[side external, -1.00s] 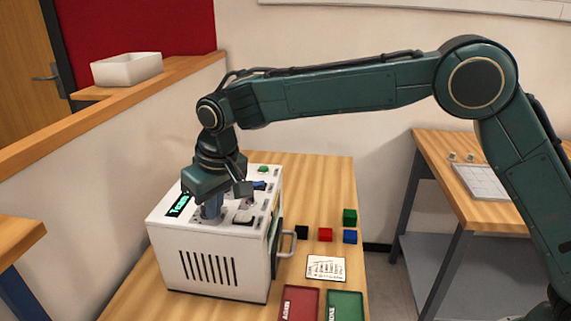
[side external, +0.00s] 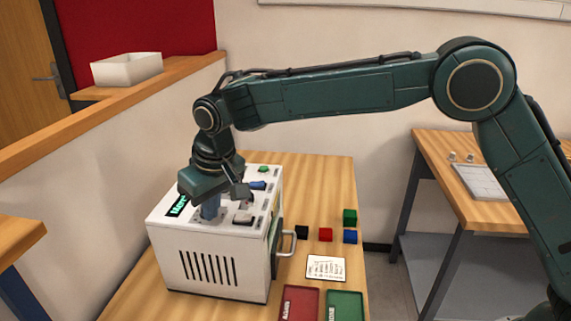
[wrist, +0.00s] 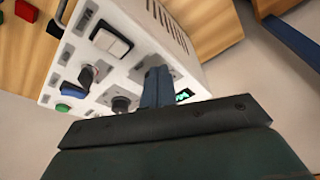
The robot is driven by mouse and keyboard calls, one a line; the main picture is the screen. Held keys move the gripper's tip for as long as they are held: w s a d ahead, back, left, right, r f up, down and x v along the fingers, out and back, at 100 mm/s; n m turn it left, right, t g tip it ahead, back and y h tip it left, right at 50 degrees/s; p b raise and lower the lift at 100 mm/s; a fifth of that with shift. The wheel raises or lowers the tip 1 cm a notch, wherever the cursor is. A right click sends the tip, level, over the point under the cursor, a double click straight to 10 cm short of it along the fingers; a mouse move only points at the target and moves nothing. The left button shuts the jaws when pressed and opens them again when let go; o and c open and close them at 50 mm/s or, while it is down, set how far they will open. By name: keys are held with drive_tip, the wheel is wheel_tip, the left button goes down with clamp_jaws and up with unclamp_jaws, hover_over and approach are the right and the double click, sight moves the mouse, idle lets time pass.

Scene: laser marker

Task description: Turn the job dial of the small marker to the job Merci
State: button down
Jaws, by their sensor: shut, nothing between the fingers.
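The small marker (side external: 205,262) is a white box on the wooden table, with its controls on top. Its dark display (side external: 176,206) shows green letters beginning "Mer"; my gripper hides the rest. A corner of the display (wrist: 184,96) also shows in the wrist view. My gripper (side external: 210,210) points down onto the top panel beside the display, its blue-grey fingers shut. In the wrist view the fingers (wrist: 155,86) stand over a grey patch of the panel. The dial is not clearly seen at the fingertips, and I cannot tell whether they touch it.
Close beside the fingers are a black knob (wrist: 122,103), another dark knob (wrist: 88,76) and a white rocker switch (wrist: 112,42). A green button (side external: 263,169) sits at the back. Small cubes (side external: 325,235), a card (side external: 326,268) and red (side external: 299,302) and green (side external: 345,305) trays lie right.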

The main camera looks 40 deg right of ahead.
drive_tip(key=shift+s, duration=0.3)
drive_tip(key=shift+r, duration=0.1)
drive_tip(key=shift+r, duration=2.95)
